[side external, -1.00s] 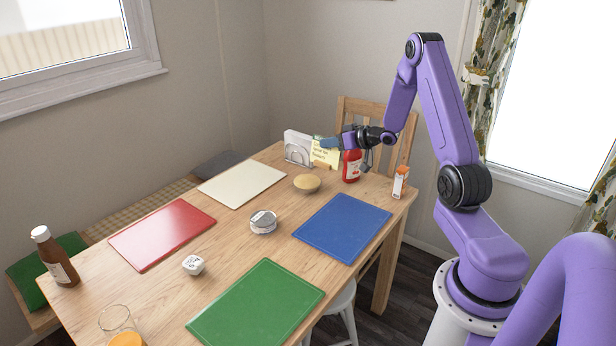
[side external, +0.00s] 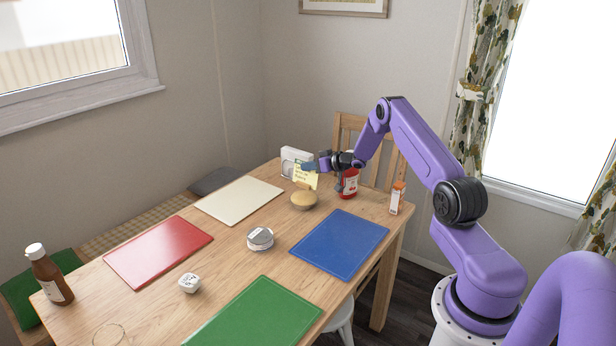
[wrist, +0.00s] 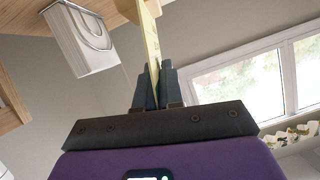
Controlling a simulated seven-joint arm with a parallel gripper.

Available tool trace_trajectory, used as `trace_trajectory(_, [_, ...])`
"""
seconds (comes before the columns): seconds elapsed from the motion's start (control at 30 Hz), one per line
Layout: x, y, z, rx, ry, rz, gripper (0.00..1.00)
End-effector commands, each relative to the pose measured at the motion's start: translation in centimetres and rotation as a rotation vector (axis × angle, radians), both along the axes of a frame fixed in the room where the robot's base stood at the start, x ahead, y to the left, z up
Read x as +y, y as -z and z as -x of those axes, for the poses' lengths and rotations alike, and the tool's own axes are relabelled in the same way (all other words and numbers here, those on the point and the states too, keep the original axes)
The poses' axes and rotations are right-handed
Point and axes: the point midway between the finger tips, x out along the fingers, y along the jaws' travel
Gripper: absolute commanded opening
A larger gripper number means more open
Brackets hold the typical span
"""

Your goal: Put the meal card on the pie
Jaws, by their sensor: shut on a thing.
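The meal card (side external: 305,178) is a small pale yellow card with writing, held upright by my gripper. The pie (side external: 303,201) is round and golden and sits on the table near its far end. My gripper (side external: 311,167) is shut on the card's upper part. In the side view the card's lower edge appears just above or behind the pie's back edge; I cannot tell whether they touch. In the wrist view the card (wrist: 151,40) stands edge-on between the dark fingers (wrist: 152,88).
A white napkin holder (side external: 292,160) stands just behind the card.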

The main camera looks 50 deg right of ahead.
Motion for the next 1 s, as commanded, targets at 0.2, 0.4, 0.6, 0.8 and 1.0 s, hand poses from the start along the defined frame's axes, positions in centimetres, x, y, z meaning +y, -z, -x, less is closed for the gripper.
trace_trajectory(0.2, [-0.4,1.0,-0.7,-0.001,0.001,-0.001,0.00])
trace_trajectory(0.4, [-0.6,2.7,-1.0,0.002,0.000,-0.002,0.00])
trace_trajectory(0.6, [-0.6,4.4,-1.0,-0.001,0.001,-0.001,0.00])
trace_trajectory(0.8, [-0.6,4.4,-1.0,-0.001,0.000,0.000,0.00])
trace_trajectory(1.0, [-0.6,4.8,-1.0,0.000,0.000,0.000,0.00])
